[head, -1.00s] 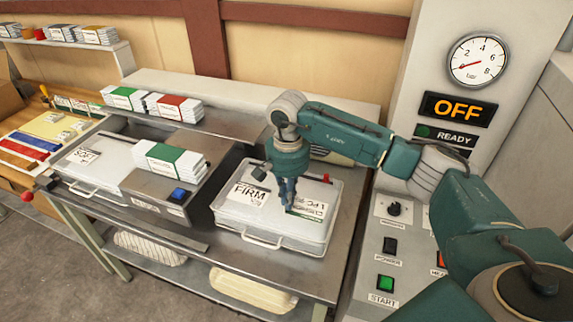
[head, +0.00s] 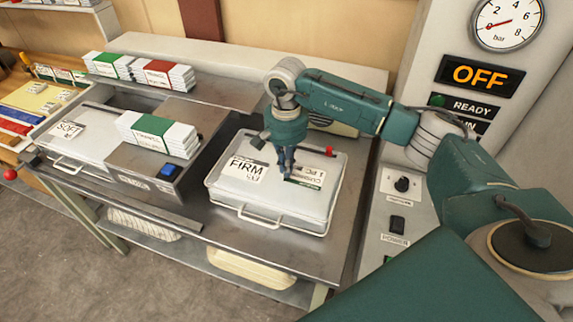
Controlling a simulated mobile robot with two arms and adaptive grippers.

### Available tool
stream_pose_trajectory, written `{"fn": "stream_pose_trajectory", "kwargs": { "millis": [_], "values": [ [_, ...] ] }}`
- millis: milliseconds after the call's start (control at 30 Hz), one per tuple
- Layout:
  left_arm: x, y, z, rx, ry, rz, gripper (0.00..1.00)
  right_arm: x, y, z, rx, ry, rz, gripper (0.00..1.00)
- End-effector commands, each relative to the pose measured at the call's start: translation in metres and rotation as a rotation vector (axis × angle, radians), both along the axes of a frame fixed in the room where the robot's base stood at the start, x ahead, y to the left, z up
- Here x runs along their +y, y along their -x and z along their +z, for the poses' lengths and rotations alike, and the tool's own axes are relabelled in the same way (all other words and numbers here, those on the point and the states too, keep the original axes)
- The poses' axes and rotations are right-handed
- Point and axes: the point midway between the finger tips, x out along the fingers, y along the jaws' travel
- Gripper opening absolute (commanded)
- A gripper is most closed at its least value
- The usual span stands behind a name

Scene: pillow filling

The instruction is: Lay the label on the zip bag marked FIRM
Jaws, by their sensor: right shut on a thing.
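The clear zip bag marked FIRM (head: 270,207) lies flat on the right part of the metal table, with its FIRM print at the upper left and a red zip slider at the upper right. My right gripper (head: 287,172) points straight down over the bag's upper middle and is shut on the label (head: 308,179). The label is white with a dark green edge and printed text, and lies at or just above the bag's top, right of the FIRM print. Whether it touches the bag is hard to tell. My left gripper is out of view.
A second bag marked SOFT (head: 73,135) lies in the left bay. A stack with a green band (head: 157,132) sits between the bays, and two stacks (head: 163,74) stand on the rear shelf. The control cabinet (head: 405,165) with an OFF display (head: 480,76) stands at right.

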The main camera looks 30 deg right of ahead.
Motion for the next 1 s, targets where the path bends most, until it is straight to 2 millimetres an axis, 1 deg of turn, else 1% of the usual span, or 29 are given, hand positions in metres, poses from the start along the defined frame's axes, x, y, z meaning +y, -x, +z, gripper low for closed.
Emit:
{"fn": "stream_pose_trajectory", "kwargs": {
  "millis": [33, 67, 100, 167, 267, 500, 567, 767, 1000],
  "values": [
    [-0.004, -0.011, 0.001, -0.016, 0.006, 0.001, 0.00, 0.000, 0.000, 0.000, -0.001, -0.001, 0.000, 0.00],
    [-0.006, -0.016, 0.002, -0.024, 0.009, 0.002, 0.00, 0.000, 0.000, 0.000, -0.001, -0.001, 0.000, 0.00],
    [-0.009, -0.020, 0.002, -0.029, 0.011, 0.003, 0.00, 0.000, 0.000, 0.001, 0.000, 0.000, 0.000, 0.00],
    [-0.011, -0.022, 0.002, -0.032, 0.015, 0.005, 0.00, 0.000, 0.000, 0.001, 0.000, 0.000, 0.000, 0.00],
    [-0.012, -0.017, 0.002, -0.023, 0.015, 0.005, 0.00, 0.000, 0.000, 0.001, 0.000, 0.000, 0.000, 0.00],
    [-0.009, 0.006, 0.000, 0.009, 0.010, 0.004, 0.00, 0.000, 0.000, 0.001, 0.000, 0.000, 0.000, 0.00],
    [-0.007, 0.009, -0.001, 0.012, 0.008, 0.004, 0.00, 0.000, 0.000, 0.000, 0.000, 0.000, 0.000, 0.00],
    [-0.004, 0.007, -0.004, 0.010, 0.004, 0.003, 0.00, 0.002, 0.002, 0.000, 0.000, 0.000, 0.000, 0.00],
    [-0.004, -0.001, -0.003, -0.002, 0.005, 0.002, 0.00, 0.002, 0.002, 0.001, 0.001, 0.001, 0.000, 0.00]
  ]
}}
